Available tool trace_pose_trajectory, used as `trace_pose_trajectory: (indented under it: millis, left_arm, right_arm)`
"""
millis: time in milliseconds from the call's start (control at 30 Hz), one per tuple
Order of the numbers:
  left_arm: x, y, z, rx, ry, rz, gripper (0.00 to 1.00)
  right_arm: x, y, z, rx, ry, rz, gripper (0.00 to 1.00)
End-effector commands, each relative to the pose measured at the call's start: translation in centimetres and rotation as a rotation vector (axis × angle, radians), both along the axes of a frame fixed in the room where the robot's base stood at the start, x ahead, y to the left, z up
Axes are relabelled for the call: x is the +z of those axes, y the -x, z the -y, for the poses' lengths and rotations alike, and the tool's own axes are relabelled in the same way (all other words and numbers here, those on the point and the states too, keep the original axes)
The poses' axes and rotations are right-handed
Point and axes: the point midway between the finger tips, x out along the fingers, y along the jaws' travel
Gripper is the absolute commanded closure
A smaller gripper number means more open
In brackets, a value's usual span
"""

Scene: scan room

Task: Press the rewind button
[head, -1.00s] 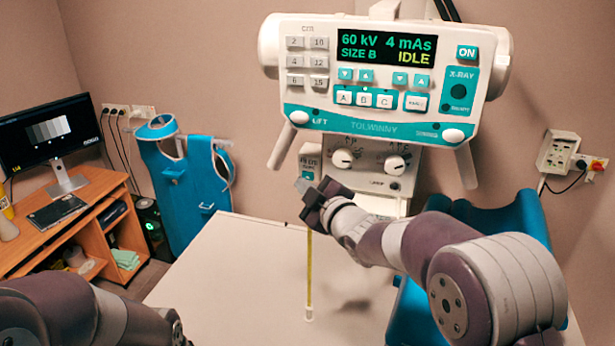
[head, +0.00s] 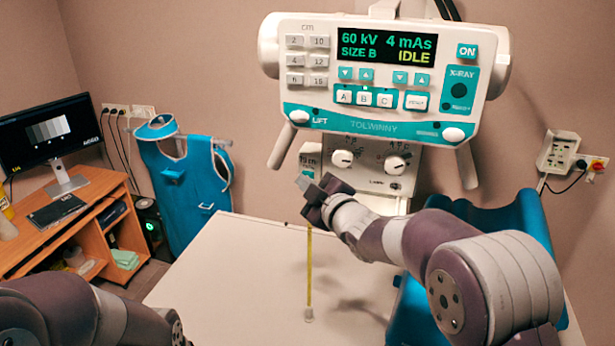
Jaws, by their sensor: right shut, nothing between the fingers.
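A small white tape-measure housing (head: 310,160) with a dark reading in cm sits on the left of the lower control panel. A small teal patch (head: 308,173) shows on its lower part; I cannot read any "rewind" label on it. A yellow tape (head: 309,265) hangs down from behind my gripper to a pale end piece (head: 308,314). My right gripper (head: 304,184) is shut and empty, its tips just below the teal patch in the picture. I cannot tell if they touch the housing. My left arm shows at the lower left; its gripper is out of view.
The X-ray control head (head: 375,85) hangs above, its display reading IDLE. Two white knobs (head: 343,158) are right of the housing. A pale table (head: 235,265) lies below, mostly clear. A blue apron (head: 190,175) hangs at the left, near a desk with a monitor (head: 48,132).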

Motion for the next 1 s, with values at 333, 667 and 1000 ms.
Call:
trace_pose_trajectory:
  millis: [333,667,1000]
  left_arm:
    - [0.02,0.0,0.0,0.0,0.0,0.0,1.0]
    - [0.04,-0.01,0.0,0.0,0.0,0.0,1.0]
    - [0.06,0.0,0.0,0.0,0.0,0.0,1.0]
  right_arm:
    - [-0.01,-0.11,0.03,0.0,0.0,0.0,1.0]
    - [-0.04,-0.49,0.16,0.0,0.0,-0.002,1.0]
    - [0.04,-0.79,0.26,0.0,0.0,0.0,1.0]
